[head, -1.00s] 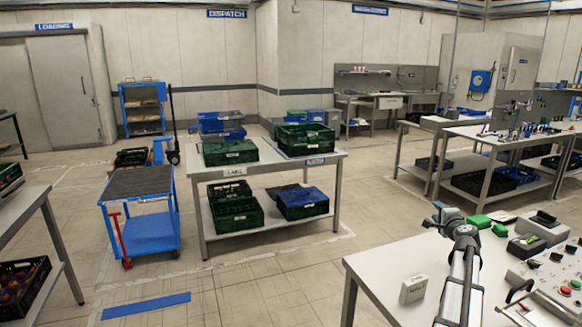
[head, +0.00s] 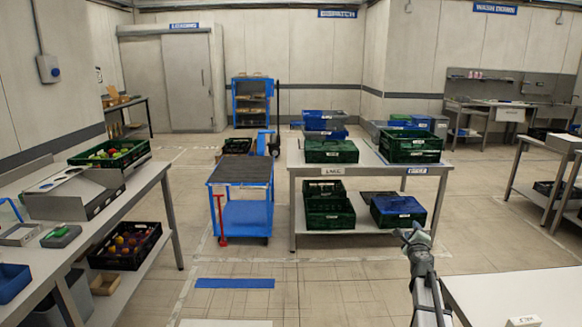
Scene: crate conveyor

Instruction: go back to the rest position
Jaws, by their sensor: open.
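My gripper (head: 410,236) shows at the lower right of the head view, at the end of my raised grey arm. It is small in the picture, its jaws are open, and nothing is seen between them. It is in front of the middle table (head: 290,214) and left of the white table (head: 512,290) at the lower right.
The middle table carries green crates (head: 331,151), with more crates on its lower shelf. A blue cart (head: 246,215) stands left of it. A left bench (head: 100,225) holds a crate of produce (head: 110,154). The floor between is clear, with a blue strip (head: 235,283).

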